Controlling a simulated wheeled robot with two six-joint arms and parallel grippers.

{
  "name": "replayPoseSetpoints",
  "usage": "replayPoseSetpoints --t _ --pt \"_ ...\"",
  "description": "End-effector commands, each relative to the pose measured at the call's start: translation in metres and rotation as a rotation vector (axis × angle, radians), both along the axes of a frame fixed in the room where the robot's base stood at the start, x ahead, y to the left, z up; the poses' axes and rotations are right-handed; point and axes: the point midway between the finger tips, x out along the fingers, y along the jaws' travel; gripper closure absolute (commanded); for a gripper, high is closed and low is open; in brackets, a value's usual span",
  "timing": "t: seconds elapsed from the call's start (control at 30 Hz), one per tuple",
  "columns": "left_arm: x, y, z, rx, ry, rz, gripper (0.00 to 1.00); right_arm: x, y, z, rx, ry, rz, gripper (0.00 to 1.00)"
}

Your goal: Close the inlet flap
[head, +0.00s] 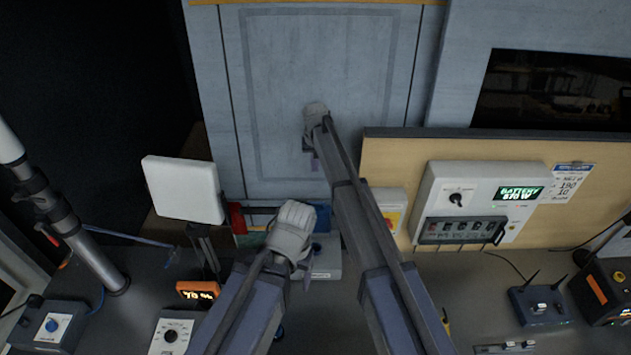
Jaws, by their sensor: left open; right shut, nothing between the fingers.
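No part is plainly marked as the inlet flap. A large grey-blue panel (345,60) with a darker rectangular outline stands upright at the back centre; I cannot tell whether it is the flap. My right gripper (311,152) is shut and empty, in front of the lower part of this panel. Whether it touches the panel cannot be told. My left gripper (304,270) is open and empty, lower and nearer, over a small grey box (328,262) at the back of the counter. My forearms and hands hide part of the counter and that box.
A white square plate (184,190) stands on a stand at left, beside a grey pole (95,255). A battery control box (480,200) is on the tan board at right. An orange display (198,291) and knob boxes occupy the counter. The right-centre counter is fairly clear.

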Motion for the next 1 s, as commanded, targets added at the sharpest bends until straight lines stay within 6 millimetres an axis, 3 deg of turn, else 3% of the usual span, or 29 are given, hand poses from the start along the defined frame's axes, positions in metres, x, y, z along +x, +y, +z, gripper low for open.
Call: replayPoseSetpoints --t 0.27,0.9,1.0 --pt "0.0 0.0 -0.02 0.001 0.001 -0.01 0.14 0.003 0.0 -0.02 0.0 0.0 0.0 1.0" --pt "0.001 0.0 -0.108 0.001 -0.002 -0.028 0.14 0.015 0.0 -0.108 0.0 0.0 0.0 1.0" --pt "0.001 0.0 -0.11 0.001 -0.002 -0.027 0.14 -0.009 0.0 -0.11 0.0 0.0 0.001 1.0"
